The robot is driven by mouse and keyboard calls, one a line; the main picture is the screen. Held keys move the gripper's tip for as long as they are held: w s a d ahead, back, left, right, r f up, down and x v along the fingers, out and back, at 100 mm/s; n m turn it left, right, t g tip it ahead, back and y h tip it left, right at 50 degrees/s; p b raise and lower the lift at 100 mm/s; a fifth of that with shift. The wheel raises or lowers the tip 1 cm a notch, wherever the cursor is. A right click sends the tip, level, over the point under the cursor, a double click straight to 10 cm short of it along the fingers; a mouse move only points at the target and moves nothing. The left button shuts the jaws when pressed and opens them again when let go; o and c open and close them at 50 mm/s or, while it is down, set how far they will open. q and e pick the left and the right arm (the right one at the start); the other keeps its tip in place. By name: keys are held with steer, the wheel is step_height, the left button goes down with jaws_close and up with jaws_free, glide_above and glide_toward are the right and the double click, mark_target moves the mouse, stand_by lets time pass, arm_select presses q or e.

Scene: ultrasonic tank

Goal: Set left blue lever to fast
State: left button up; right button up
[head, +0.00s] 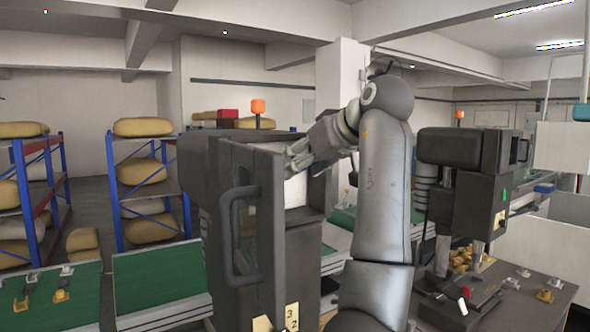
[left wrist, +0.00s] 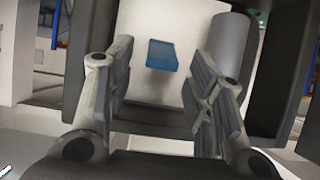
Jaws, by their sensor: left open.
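The blue lever (left wrist: 162,55) shows in the left wrist view as a small blue block on a white panel (left wrist: 160,20), framed by dark machine walls. My left gripper (left wrist: 158,75) is open, with one finger on each side of the lever in the picture and no visible contact. In the head view my left gripper (head: 300,157) reaches to the left into the opening of a dark grey machine (head: 228,200). The lever is hidden there. No speed marking is legible. My right gripper is not in view.
The machine's door with its handle (head: 232,235) stands at the opening's front left. A grey cylinder (left wrist: 232,45) is right of the lever. Another dark machine (head: 465,150) stands to the right. Green conveyors (head: 160,275) and blue racks (head: 112,190) are to the left.

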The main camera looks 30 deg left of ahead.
arm_select(q)
steer(key=v, duration=0.7)
steer(key=shift+s+d+r, duration=0.2)
steer(key=shift+d, duration=0.1)
